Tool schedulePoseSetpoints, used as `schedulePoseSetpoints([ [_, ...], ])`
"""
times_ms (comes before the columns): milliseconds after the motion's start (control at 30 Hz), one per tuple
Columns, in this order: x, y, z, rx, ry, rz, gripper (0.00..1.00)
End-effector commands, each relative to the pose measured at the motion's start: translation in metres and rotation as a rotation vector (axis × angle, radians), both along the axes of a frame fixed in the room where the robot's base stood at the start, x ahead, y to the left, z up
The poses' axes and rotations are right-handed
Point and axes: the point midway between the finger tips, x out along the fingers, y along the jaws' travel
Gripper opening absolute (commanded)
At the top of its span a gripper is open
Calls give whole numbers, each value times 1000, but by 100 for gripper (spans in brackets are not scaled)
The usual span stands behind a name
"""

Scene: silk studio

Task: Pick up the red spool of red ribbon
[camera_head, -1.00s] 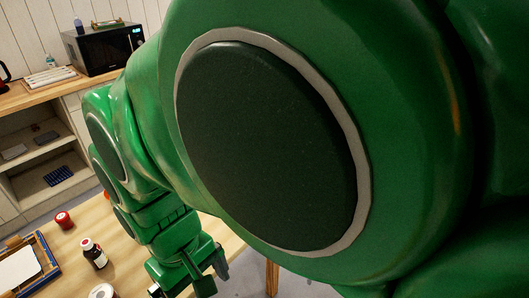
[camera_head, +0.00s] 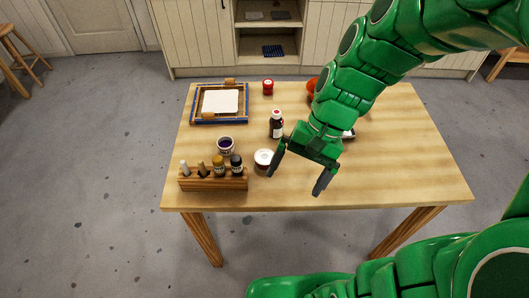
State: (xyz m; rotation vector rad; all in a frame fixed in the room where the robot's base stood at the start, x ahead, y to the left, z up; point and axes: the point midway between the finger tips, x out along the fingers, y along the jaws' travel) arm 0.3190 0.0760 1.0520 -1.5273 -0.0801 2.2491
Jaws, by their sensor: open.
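A small red spool (camera_head: 268,87) stands near the back of the wooden table, right of the framed panel; it looks like the red ribbon spool. My gripper (camera_head: 297,185) is open and empty above the table's front half, fingers pointing down toward the front. It is well in front of the spool and to its right, apart from it. A red-orange thing (camera_head: 313,88) shows partly behind my arm; I cannot tell what it is.
A dark bottle (camera_head: 276,124), a white-sided jar (camera_head: 264,160), a cup of purple liquid (camera_head: 226,146) and a wooden rack of small bottles (camera_head: 213,180) stand on the table (camera_head: 410,160). A blue-edged frame (camera_head: 219,103) lies back left. The table's right side is clear.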

Motion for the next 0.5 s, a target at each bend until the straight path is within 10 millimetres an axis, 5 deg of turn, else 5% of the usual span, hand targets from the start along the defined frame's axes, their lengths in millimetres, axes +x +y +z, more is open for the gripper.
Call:
schedulePoseSetpoints([
  [500,69,27,-39,188,189,-265,100],
])
